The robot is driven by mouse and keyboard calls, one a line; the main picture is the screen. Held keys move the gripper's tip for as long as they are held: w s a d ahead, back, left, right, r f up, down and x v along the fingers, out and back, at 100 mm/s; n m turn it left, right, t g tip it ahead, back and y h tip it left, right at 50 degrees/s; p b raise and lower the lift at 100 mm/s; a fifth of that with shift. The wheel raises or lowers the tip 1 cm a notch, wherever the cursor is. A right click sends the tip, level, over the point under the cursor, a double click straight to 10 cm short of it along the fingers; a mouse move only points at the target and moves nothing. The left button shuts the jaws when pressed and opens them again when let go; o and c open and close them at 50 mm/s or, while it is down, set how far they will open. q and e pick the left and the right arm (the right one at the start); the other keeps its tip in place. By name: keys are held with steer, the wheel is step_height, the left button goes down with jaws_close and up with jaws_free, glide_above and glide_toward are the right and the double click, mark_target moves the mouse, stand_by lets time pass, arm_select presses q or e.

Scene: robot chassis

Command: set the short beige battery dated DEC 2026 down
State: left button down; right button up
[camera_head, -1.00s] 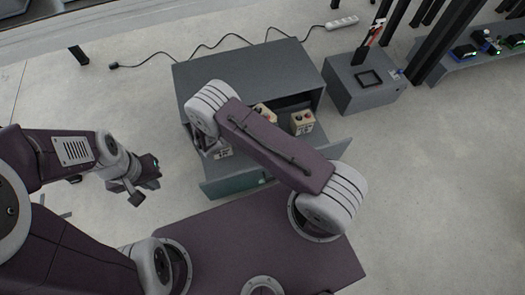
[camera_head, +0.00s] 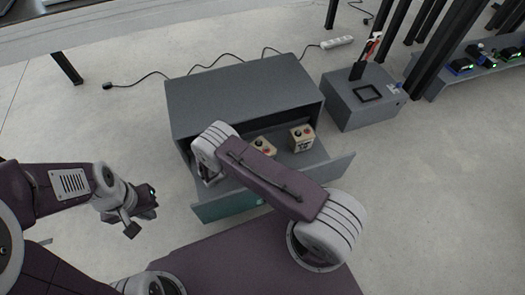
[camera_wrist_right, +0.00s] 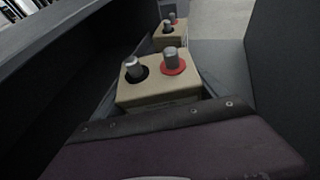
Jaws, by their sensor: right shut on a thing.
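A beige battery (camera_head: 264,146) with a dark and a red-ringed terminal shows just above my right forearm in the head view, at the open drawer. The near battery in the right wrist view (camera_wrist_right: 158,88) stands directly beyond the purple edge, which hides its lower part. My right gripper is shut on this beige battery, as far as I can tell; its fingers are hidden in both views. No date is readable on it. My left gripper (camera_head: 142,212) hangs empty over the floor at the left, away from the drawer; its jaws are too small to judge.
The grey cabinet (camera_head: 240,92) has its drawer (camera_head: 230,205) pulled out. Another beige battery (camera_head: 302,138) stands in the drawer's right part. A pale object shows at the drawer's left, mostly covered by my wrist. A grey box (camera_head: 362,105) stands right of the cabinet.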

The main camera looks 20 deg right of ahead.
step_height(320, 180, down, 4)
steer(key=b, duration=0.2)
steer(key=shift+r+b, duration=0.15)
steer(key=shift+b, duration=0.25)
steer(key=shift+r, duration=0.2)
steer(key=shift+f, duration=0.15)
steer(key=o, duration=2)
steer(key=shift+a+r+p, duration=0.15)
steer(key=shift+r+p, duration=0.15)
steer(key=shift+p, duration=0.1)
steer(key=p+v, duration=0.5)
steer(key=v, duration=0.6)
steer(key=shift+s+a, duration=0.25)
steer(key=shift+a, duration=0.05)
